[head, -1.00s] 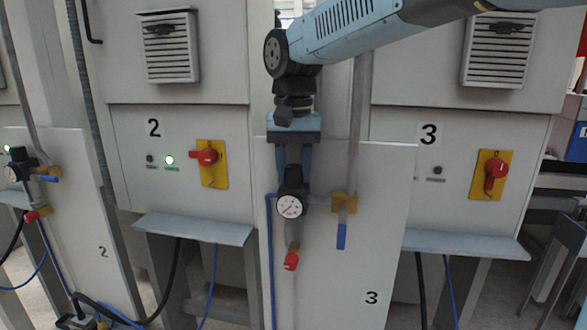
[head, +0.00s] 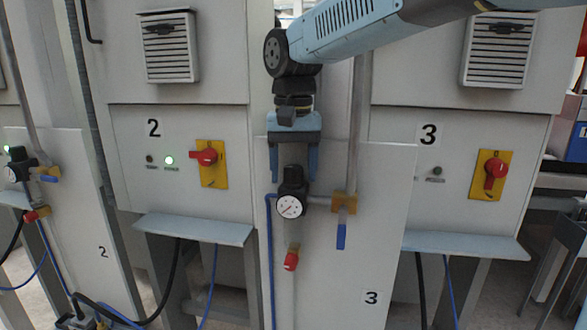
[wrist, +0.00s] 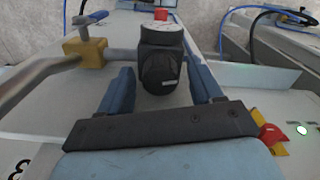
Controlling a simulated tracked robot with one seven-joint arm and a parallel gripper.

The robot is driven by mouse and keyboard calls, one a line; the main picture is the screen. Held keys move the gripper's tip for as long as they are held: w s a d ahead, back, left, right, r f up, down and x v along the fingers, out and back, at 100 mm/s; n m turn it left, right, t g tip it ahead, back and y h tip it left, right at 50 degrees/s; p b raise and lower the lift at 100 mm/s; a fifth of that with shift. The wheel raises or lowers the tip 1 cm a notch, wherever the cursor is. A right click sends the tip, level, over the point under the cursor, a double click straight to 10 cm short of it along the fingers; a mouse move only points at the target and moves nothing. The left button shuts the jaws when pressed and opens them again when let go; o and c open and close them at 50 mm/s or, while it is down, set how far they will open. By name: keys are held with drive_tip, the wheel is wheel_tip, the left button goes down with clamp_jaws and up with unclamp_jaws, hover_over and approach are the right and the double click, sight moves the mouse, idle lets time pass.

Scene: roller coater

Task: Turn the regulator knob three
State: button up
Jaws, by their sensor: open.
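The black knob of regulator three (head: 292,174) points up above the white round gauge (head: 290,206), on the panel marked 3 (head: 371,298). My gripper (head: 293,178) hangs over it, fingers pointing down, one on each side of the knob. It is open, with a visible gap between each finger and the knob. In the wrist view, the dark ribbed knob (wrist: 160,70) stands between the two blue fingers of my gripper (wrist: 160,75), apart from both. The gauge face (wrist: 162,30) shows beyond it; its reading is too small to tell.
A brass valve with a blue lever (head: 341,235) sits just right of the regulator, on a grey pipe. A red fitting (head: 291,260) is below, and a blue hose (head: 270,245) runs down the left. Another regulator (head: 17,168) is at far left. Shelves (head: 465,243) jut out nearby.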

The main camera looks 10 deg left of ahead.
sight(294, 166)
wheel_tip(294, 166, up, 14)
drive_tip(key=shift+f, duration=0.15)
idle(0.4)
